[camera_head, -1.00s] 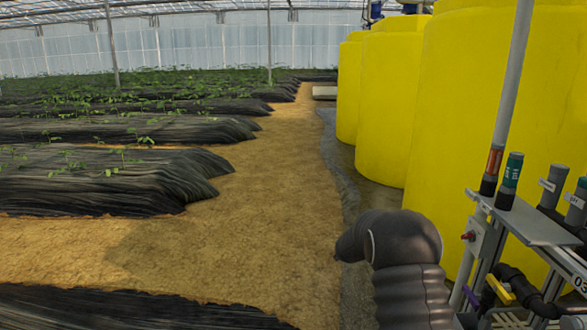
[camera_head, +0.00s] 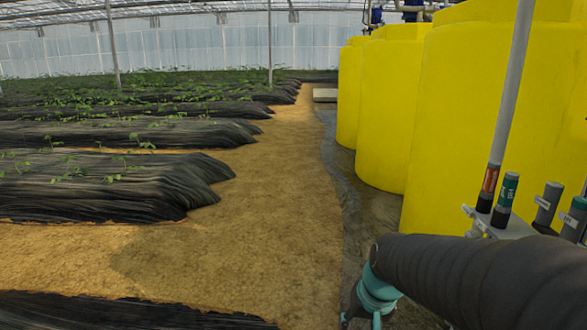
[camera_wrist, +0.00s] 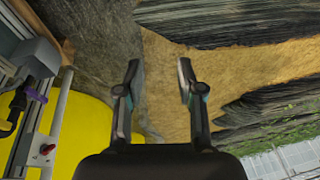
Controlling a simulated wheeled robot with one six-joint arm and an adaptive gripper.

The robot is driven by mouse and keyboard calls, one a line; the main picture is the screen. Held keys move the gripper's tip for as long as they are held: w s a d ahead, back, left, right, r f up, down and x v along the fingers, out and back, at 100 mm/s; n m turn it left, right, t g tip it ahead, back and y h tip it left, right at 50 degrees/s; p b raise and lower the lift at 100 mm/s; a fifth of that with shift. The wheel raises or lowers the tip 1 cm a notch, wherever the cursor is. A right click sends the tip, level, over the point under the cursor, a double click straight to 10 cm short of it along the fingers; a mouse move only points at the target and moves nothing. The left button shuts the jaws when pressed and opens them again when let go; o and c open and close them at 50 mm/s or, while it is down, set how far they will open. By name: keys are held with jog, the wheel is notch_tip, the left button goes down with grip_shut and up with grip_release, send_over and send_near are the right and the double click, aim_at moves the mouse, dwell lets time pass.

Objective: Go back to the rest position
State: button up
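My gripper (camera_wrist: 160,78) is open and empty in the wrist view, its two fingers apart with only ground behind them. In the head view my dark sleeved arm reaches in from the lower right, and its teal joint shows near the bottom edge. The fingertips are not visible in the head view. The skid bench (camera_head: 510,228) stands at the right, partly hidden behind my arm. Two probes, one with a red band (camera_head: 488,188) and one with a green top (camera_head: 505,198), stand upright on it.
Large yellow tanks (camera_head: 385,110) line the right side. A grey pole (camera_head: 512,85) rises by the bench. Black-covered plant beds (camera_head: 110,185) lie at the left. The tan path (camera_head: 270,200) between is clear. A red knob (camera_wrist: 47,149) on the skid frame shows at left in the wrist view.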

jog(key=s+d+r+t+p, duration=0.1)
jog(key=s+r+p, duration=0.1)
jog(key=s+r, duration=0.4)
jog(key=s+d+r+n+t+h+p, duration=0.1)
jog(key=s+d+r+p, duration=0.1)
jog(key=s+r, duration=0.3)
jog(key=s, duration=0.3)
jog(key=shift+s+r+t, duration=0.2)
jog(key=shift+r+t, duration=0.1)
jog(key=shift+r, duration=0.05)
